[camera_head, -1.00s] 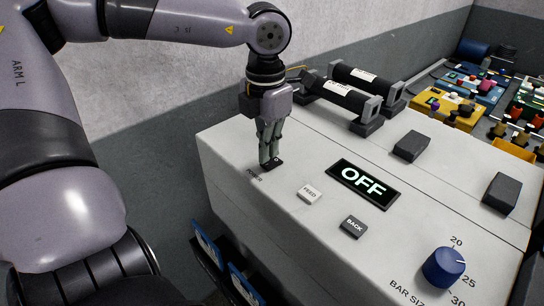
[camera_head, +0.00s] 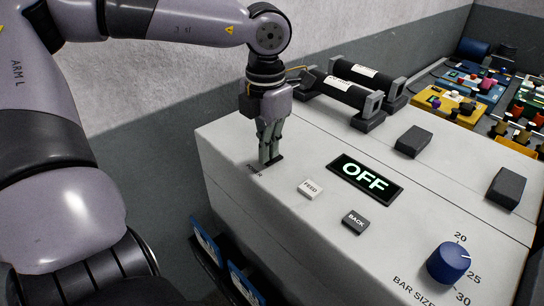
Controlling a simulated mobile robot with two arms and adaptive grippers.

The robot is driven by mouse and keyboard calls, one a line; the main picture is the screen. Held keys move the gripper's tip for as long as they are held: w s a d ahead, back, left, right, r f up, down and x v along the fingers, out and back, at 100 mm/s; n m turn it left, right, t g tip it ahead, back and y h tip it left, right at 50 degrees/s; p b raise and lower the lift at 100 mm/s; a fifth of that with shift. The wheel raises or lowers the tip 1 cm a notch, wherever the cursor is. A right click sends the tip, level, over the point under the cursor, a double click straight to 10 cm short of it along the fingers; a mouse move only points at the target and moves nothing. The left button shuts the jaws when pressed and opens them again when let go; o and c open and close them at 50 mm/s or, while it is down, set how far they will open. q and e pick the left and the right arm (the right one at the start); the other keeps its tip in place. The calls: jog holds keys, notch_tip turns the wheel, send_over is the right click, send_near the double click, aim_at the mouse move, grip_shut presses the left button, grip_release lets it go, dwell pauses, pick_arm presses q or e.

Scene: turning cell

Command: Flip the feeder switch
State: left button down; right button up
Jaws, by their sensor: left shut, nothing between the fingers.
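The bar feeder (camera_head: 290,221) is a pale box with controls on its top. Its power switch (camera_head: 278,159) is a small black piece near the far left edge, beside the word POWER, and mostly hidden by my fingers. The display (camera_head: 364,179) reads OFF in green-white letters. My left gripper (camera_head: 266,160) points down with its fingers shut and empty. Its tips are at the switch; I cannot tell whether they touch it. My right gripper is not in view.
A white FEED button (camera_head: 311,189), a dark BACK button (camera_head: 355,222) and a blue bar size knob (camera_head: 449,263) sit on the same top. Dark blocks (camera_head: 413,141) lie to the right. Colourful parts (camera_head: 455,107) fill the back right.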

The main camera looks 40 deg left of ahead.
pick_arm(q)
jog(key=shift+f+b, duration=0.45)
jog(key=shift+r, duration=0.1)
jog(key=shift+w+r+p, duration=0.1)
jog(key=shift+r+p, duration=0.5)
jog(key=shift+r, duration=0.2)
jog(key=shift+r+p, duration=1.35)
jog(key=shift+r, duration=1.3)
